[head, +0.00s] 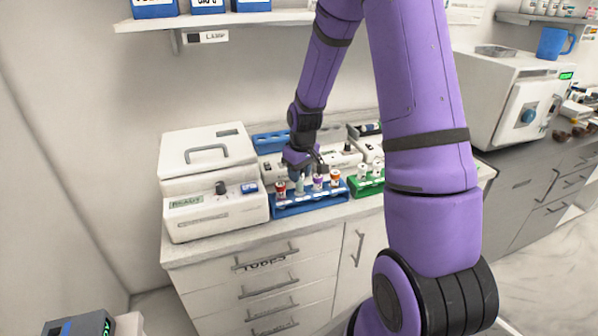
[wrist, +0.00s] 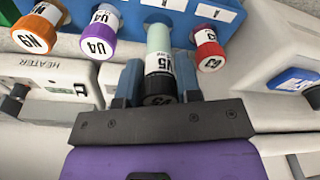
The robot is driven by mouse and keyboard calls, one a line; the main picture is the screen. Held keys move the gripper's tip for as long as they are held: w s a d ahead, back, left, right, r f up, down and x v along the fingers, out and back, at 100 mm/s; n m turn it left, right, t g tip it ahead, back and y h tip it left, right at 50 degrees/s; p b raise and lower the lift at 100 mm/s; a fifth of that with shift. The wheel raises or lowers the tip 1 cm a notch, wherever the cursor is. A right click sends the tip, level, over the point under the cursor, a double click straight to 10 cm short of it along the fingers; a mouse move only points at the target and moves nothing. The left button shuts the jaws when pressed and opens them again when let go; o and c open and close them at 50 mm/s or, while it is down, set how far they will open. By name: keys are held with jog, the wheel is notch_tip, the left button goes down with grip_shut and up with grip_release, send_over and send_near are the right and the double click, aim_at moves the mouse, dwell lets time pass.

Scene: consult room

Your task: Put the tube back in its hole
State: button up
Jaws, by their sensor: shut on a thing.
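A tube (wrist: 159,50) with a pale green body, a black cap and a label that seems to read N5 is between my gripper's fingers in the wrist view. My gripper (wrist: 157,82) is shut on it near the cap. In the head view my gripper (head: 302,168) is over the front blue rack (head: 309,206), and the pale tube body (head: 300,184) shows below it. The tube points at the rack between the red-capped and purple-capped tubes. I cannot tell whether its lower end is inside a hole.
A red-capped tube (wrist: 208,50), a purple-capped tube (wrist: 98,40) and an orange-capped tube (wrist: 38,30) stand close by in the rack. A green rack (head: 366,186) is to the right. A white lidded machine (head: 212,185) stands left; a heater (wrist: 50,80) is behind.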

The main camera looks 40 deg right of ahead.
aim_at(299, 185)
jog(key=shift+f, duration=2.15)
jog(key=shift+f, duration=0.1)
jog(key=o, duration=1)
jog(key=shift+o, duration=0.2)
jog(key=r, duration=0.3)
jog(key=s+r, duration=0.1)
jog(key=r, duration=0.6)
jog(key=shift+s+d+r, duration=0.1)
jog(key=shift+s+r, duration=0.1)
jog(key=shift+r, duration=0.15)
jog(key=shift+r, duration=0.1)
